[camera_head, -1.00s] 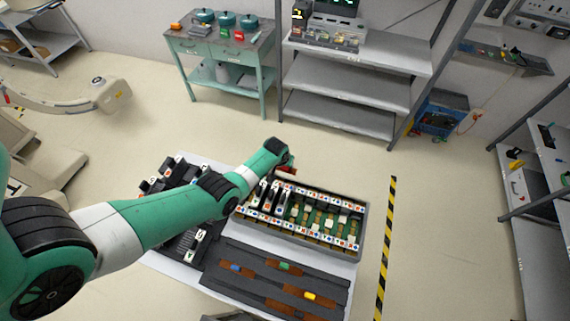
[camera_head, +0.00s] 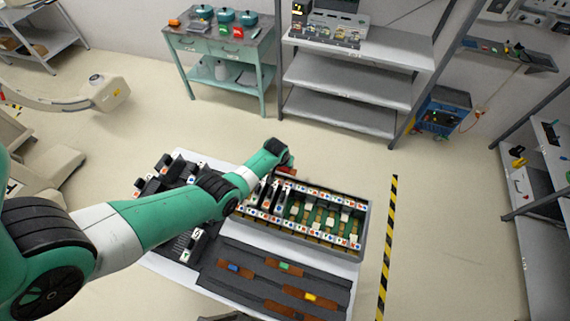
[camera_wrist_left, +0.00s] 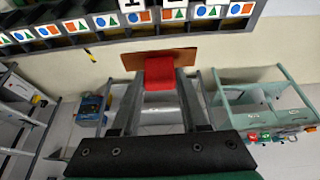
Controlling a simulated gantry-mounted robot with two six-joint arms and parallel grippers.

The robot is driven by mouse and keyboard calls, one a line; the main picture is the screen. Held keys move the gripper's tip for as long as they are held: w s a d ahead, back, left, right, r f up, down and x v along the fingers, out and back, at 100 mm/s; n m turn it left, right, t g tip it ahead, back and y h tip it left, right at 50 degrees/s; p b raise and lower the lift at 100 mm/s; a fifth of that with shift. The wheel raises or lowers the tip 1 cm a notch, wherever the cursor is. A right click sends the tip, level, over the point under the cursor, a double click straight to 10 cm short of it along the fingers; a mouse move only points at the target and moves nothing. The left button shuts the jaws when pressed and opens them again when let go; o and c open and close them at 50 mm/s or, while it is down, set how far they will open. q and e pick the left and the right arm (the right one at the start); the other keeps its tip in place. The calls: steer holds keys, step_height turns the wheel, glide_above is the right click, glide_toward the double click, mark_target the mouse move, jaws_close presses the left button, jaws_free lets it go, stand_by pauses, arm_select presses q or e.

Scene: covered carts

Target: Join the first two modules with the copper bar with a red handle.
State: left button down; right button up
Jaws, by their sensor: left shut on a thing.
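My left gripper (camera_head: 285,161) is at the far edge of the module case (camera_head: 364,220). In the left wrist view the gripper (camera_wrist_left: 160,88) is shut on the red handle (camera_wrist_left: 159,72) of the copper bar (camera_wrist_left: 187,55). The bar lies across the fingertips, apart from the case rim in that view. In the head view the red handle (camera_head: 287,171) shows just under the gripper. Black modules (camera_head: 277,196) stand upright in the left end of the case; my arm partly hides them. My right gripper is not in view.
A dark foam tray (camera_head: 255,285) at the front holds copper bars with blue, green and yellow handles. More black modules (camera_head: 178,168) stand left of the case, partly behind my arm. Floor is clear up to the striped tape (camera_head: 386,245).

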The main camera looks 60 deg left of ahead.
mark_target(284, 171)
arm_select(q)
steer(key=shift+f+b, duration=2.95)
steer(key=shift+f, duration=0.35)
steer(key=shift+f, duration=0.1)
steer(key=shift+c, duration=1.7)
jaws_free()
steer(key=p+v, duration=1.1)
steer(key=p, duration=0.3)
steer(key=shift+r, duration=0.3)
